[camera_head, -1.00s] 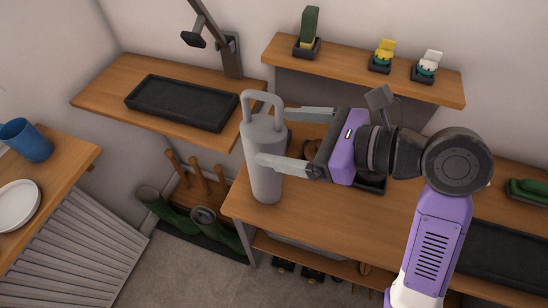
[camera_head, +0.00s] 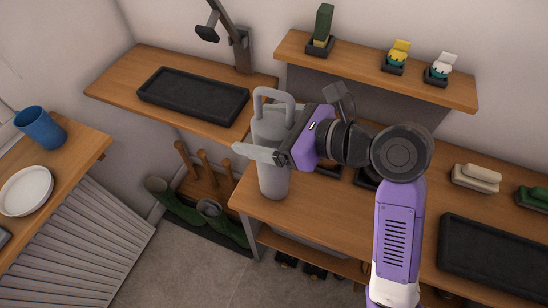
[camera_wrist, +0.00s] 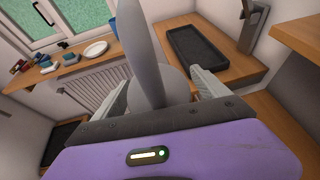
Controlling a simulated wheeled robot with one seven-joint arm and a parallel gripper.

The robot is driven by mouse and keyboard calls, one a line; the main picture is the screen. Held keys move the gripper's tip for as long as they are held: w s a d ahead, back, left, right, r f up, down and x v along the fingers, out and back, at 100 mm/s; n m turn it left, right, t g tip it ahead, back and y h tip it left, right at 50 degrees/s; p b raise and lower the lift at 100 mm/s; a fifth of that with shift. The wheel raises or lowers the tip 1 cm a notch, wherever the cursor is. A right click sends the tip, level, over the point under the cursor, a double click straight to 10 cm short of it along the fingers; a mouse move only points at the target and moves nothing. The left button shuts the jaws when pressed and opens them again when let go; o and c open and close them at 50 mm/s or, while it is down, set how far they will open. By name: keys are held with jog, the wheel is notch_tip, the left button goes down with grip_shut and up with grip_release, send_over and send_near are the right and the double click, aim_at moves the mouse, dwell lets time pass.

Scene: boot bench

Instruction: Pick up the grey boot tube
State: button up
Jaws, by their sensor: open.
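The grey boot tube (camera_head: 271,178) is a tall grey cylinder with a loop handle on top. It stands upright at the left end of the wooden bench (camera_head: 335,217). My gripper (camera_wrist: 162,90) is open, with the tube between its fingers, as the wrist view shows. In the head view, the near finger (camera_head: 258,153) crosses in front of the tube's upper body and its tip reaches past the left side.
A shelf (camera_head: 370,75) with small items is behind. A side shelf (camera_head: 120,80) holds a black tray (camera_head: 193,94). Green boots (camera_head: 175,203) are on the floor below left. A blue cup (camera_head: 40,127) and white plate (camera_head: 25,190) are at far left.

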jog(key=c, duration=1.4)
jog(key=shift+r, duration=0.15)
